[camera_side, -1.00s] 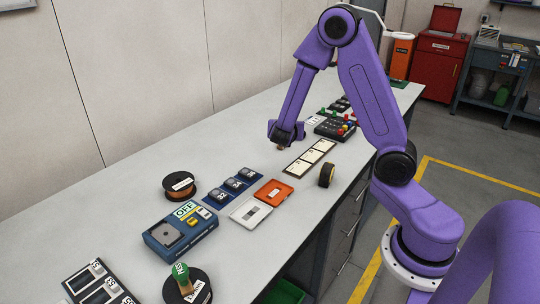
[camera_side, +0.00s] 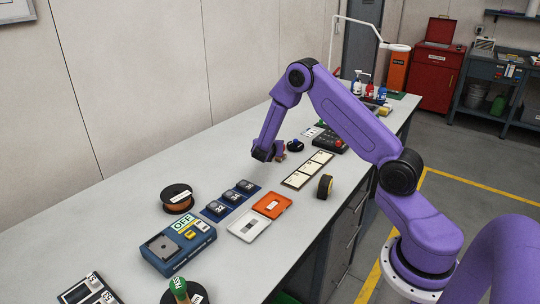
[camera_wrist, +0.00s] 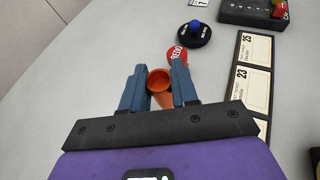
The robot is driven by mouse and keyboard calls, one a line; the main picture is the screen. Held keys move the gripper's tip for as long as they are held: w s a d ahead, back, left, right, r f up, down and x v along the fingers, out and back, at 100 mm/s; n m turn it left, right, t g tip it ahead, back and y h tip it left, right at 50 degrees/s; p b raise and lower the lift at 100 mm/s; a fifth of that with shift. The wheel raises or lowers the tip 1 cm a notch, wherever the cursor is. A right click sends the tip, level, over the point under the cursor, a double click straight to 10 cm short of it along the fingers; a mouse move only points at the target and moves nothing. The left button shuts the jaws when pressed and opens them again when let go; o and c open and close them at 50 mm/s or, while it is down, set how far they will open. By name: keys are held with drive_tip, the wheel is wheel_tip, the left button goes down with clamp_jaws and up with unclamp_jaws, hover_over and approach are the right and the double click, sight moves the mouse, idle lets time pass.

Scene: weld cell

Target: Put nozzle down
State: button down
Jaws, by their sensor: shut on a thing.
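My gripper (camera_wrist: 160,90) has its two blue fingers shut on the nozzle (camera_wrist: 159,82), an orange-copper, hollow-ended piece in the wrist view. The nozzle's round open end faces the camera, and its narrower part reaches back between the fingers. In the side view my gripper (camera_side: 268,153) is low over the grey bench (camera_side: 130,190), left of the strip of cards. I cannot tell whether the nozzle touches the bench. A red disc marked REDO (camera_wrist: 178,55) lies just beyond the nozzle.
A black round base with a blue knob (camera_wrist: 195,33) stands beyond the red disc. The card strip (camera_side: 308,169) lies to the right, with a yellow-black roll (camera_side: 325,186) near it. Blue trays (camera_side: 230,200) and an orange case (camera_side: 272,205) are nearer the side camera. Bench left of my gripper is clear.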

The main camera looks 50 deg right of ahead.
drive_tip(key=shift+w+d+f, duration=0.3)
drive_tip(key=shift+w+f, duration=0.25)
drive_tip(key=shift+f, duration=1.7)
drive_tip(key=shift+f, duration=0.1)
drive_tip(key=c, duration=0.9)
unclamp_jaws()
drive_tip(key=shift+o, duration=0.2)
